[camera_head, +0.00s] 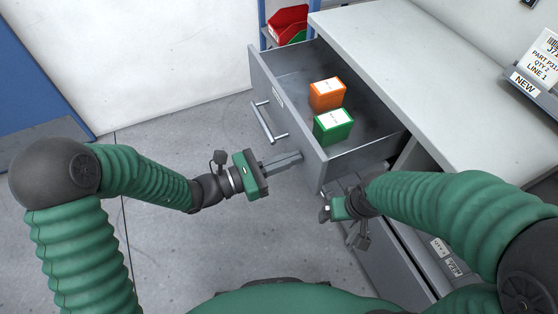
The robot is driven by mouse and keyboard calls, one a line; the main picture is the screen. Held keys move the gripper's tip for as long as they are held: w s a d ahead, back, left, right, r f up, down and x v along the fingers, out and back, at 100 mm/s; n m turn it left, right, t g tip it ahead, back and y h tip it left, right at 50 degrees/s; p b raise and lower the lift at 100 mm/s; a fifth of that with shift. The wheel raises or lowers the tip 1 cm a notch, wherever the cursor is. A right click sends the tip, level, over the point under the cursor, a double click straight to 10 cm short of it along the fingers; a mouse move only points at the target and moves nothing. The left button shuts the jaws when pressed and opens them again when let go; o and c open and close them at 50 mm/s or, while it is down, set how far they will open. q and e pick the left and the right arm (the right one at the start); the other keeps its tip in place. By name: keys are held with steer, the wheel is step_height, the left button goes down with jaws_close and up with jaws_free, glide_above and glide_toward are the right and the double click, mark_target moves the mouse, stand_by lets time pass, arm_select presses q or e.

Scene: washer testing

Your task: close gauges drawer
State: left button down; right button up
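The gauges drawer (305,145) is a grey metal drawer pulled out to the left from under a white-topped bench. Its front (265,85) carries a bar handle (268,122). Inside stand an orange box (327,94) and a green box (333,126), both with white tops. My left gripper (298,158) points right, its fingers close together near the front's lower near corner; I see nothing held, and contact with the drawer cannot be told. My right gripper (325,208) is below the drawer's near side; its fingers are too small and turned away to read.
The white bench top (430,75) lies behind the drawer, with a labelled grey bin (535,88) on it. Red and green bins (289,26) stand behind on a blue rack. Lower drawers (385,250) are beneath. Open floor (190,135) lies to the left.

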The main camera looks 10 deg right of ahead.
arm_select(q)
steer(key=p+x, duration=0.1)
steer(key=x, duration=2)
steer(key=shift+d+f, duration=0.1)
steer(key=shift+f, duration=0.05)
steer(key=shift+w+d, duration=0.2)
steer(key=shift+d, duration=0.3)
steer(key=shift+r, duration=0.25)
steer(key=shift+r, duration=0.1)
